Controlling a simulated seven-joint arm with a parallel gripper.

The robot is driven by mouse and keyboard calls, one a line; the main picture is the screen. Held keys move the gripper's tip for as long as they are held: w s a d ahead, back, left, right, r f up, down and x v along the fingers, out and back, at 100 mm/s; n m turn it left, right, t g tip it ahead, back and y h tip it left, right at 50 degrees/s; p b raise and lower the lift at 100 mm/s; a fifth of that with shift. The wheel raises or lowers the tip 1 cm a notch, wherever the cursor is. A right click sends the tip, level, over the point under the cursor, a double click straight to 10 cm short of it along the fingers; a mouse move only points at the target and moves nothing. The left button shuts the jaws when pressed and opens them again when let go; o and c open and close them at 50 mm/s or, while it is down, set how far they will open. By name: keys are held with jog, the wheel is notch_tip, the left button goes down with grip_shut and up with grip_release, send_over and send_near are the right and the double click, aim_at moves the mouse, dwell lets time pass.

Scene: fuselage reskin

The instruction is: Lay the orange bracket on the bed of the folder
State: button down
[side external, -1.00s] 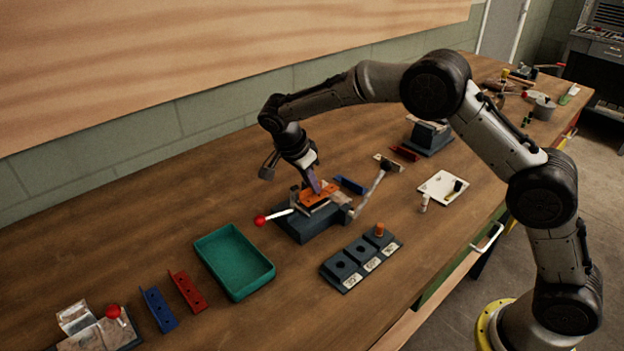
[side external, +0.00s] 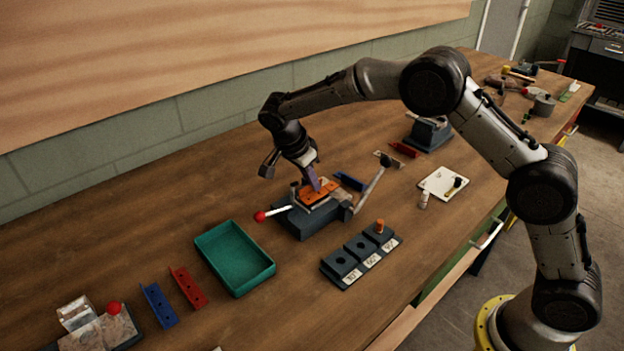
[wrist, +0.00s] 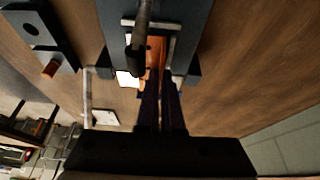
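The orange bracket (side external: 318,192) is at the top of the dark folder (side external: 310,222), lying about level over its bed. I cannot tell whether it rests fully on the bed. In the wrist view the orange bracket (wrist: 153,54) shows partly behind the folder's bar and beyond my fingers. My gripper (side external: 316,184) points down at the bracket, and its purple fingers (wrist: 161,84) are close together with a strip of orange between their tips. They appear shut on the bracket's upright flange. The folder's red-knobbed lever (side external: 262,216) sticks out to the left.
A green tray (side external: 234,258) stands left of the folder, with red (side external: 188,288) and blue (side external: 159,305) brackets beyond it. A block with labelled sockets (side external: 361,256) is in front. Another blue piece (side external: 350,182) and the folder's long handle (side external: 370,187) are close on the right.

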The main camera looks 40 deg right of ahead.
jog(key=shift+f, duration=0.35)
jog(key=c, duration=1)
grip_release()
jog(key=shift+w, duration=0.1)
